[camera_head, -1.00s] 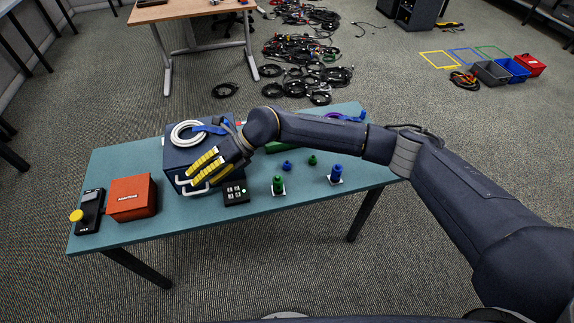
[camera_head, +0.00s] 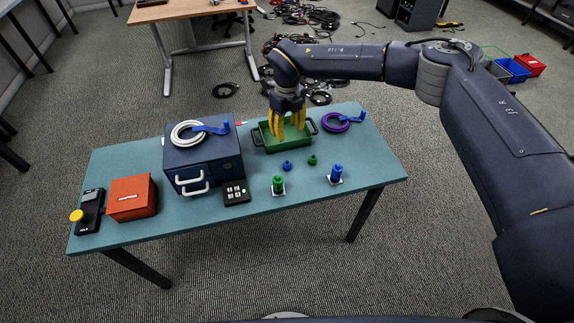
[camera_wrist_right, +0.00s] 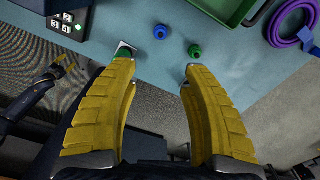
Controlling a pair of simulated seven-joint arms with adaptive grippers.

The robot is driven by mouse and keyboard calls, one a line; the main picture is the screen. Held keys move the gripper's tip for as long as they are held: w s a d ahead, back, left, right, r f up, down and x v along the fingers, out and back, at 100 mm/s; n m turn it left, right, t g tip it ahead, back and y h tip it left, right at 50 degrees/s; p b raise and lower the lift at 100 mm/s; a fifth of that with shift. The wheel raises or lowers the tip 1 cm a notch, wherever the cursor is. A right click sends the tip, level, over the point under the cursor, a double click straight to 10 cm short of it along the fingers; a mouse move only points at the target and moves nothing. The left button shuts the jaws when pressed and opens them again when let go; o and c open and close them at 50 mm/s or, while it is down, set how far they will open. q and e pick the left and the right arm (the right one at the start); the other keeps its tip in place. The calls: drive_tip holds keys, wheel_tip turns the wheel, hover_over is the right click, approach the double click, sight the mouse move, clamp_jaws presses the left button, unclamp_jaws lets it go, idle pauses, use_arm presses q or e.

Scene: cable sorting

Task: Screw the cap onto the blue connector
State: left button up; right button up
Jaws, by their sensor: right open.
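The blue connector (camera_head: 336,174) stands upright on a small white base at the table's right front. A small blue cap (camera_head: 287,165) lies apart from it, to its left; it also shows in the right wrist view (camera_wrist_right: 160,32). My right gripper (camera_head: 288,134) points down, open and empty, in front of or over the green tray and behind the blue cap. In the right wrist view the blue cap lies beyond the gap between its yellow fingers (camera_wrist_right: 160,66). The blue connector cannot be made out there. My left gripper (camera_wrist_right: 64,67) shows small at the left; its jaw state is unclear.
A green cap (camera_head: 312,160) lies right of the blue one. A green connector (camera_head: 278,186) stands in front, beside a keypad (camera_head: 236,193). The green tray (camera_head: 268,148) and a purple cable (camera_head: 335,122) are behind. A dark drawer box (camera_head: 205,163) stands left.

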approach(287, 162)
wheel_tip(287, 162, down, 5)
drive_tip(key=shift+s+f, duration=0.1)
idle(0.7)
drive_tip(key=shift+f, duration=0.1)
drive_tip(key=shift+w+f, duration=0.2)
drive_tip(key=shift+f, duration=2.35)
drive_tip(key=shift+c, duration=0.6)
clamp_jaws()
